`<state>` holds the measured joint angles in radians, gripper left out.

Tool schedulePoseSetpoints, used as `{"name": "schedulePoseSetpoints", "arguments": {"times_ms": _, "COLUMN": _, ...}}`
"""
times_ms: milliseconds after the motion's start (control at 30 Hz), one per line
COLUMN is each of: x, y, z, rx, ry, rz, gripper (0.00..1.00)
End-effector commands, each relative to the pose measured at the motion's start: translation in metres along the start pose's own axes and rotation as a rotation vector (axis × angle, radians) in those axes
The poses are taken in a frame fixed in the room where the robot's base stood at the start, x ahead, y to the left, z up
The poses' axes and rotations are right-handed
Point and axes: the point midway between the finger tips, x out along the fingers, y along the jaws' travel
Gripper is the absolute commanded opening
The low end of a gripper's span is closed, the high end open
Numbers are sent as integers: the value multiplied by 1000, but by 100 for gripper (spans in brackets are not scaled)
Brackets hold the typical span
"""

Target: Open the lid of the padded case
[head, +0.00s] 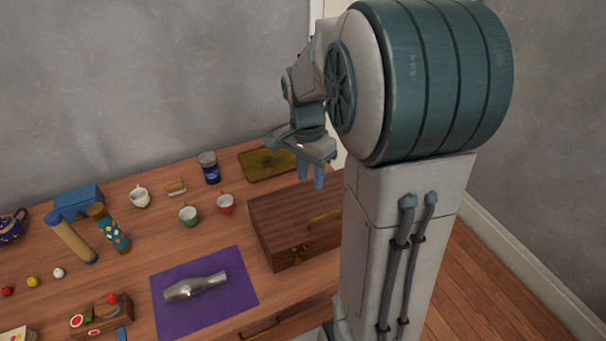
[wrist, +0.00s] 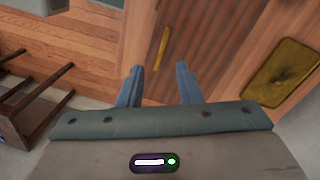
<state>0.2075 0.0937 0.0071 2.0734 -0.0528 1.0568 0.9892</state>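The padded case (head: 285,215) is a dark brown wooden box at the right end of the table, with its lid shut. A brass latch shows on its front and a brass handle (head: 324,216) on its right side. My arm hides part of its right side. In the wrist view the case (wrist: 200,40) lies below the fingers, with the handle (wrist: 163,48) between and beyond them. My gripper (head: 311,178) is above the back right of the case, fingers pointing down. In the wrist view the gripper (wrist: 159,85) is open and empty, apart from the case.
A brass tray (head: 268,163) lies behind the case. A purple mat (head: 240,295) with a metal tool (head: 196,286) lies to its front left. A wooden stool (wrist: 35,105) stands on the floor.

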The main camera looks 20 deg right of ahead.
Motion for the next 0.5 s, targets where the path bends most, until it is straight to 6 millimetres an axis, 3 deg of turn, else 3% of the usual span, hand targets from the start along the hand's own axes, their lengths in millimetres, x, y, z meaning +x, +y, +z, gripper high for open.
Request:
{"name": "schedulePoseSetpoints", "arguments": {"times_ms": 200, "x": 7, "y": -13, "z": -36, "rx": 289, "ry": -38, "rz": 80, "gripper": 32}}
{"name": "schedulePoseSetpoints", "arguments": {"times_ms": 500, "x": 28, "y": -14, "z": -44, "rx": 373, "ry": -46, "rz": 104, "gripper": 32}}
